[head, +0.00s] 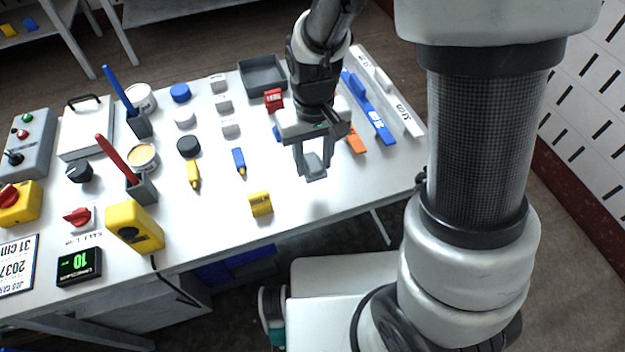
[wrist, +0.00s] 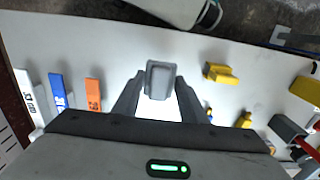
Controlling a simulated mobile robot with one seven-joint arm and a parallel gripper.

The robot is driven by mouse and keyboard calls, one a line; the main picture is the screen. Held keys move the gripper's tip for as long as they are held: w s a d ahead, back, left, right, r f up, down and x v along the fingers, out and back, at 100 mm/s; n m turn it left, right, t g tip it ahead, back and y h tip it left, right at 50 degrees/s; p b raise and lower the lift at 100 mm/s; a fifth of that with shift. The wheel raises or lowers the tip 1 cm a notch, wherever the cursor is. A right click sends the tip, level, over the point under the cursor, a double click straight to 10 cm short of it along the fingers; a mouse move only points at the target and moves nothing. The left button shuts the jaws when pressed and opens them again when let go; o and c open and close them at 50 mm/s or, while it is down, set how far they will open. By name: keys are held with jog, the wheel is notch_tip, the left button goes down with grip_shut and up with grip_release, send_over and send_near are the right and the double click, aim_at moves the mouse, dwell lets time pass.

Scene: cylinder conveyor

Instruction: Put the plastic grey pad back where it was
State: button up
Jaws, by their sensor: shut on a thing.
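My gripper (head: 313,165) is shut on the grey pad (head: 315,169), a small grey block, and holds it above the front right part of the white table. In the wrist view the pad (wrist: 160,78) sits at the fingertips of my gripper (wrist: 160,92).
A yellow block (head: 260,204) lies to the left of my gripper, near the front edge. Orange (head: 356,140), blue (head: 368,110) and white bars lie at the right. A grey tray (head: 263,76) stands at the back.

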notch_tip(320, 180, down, 8)
jog(key=shift+s+f+b, duration=0.1)
jog(key=shift+b, duration=0.5)
jog(key=o, duration=0.9)
jog(key=shift+f, duration=0.1)
jog(key=shift+o, duration=0.2)
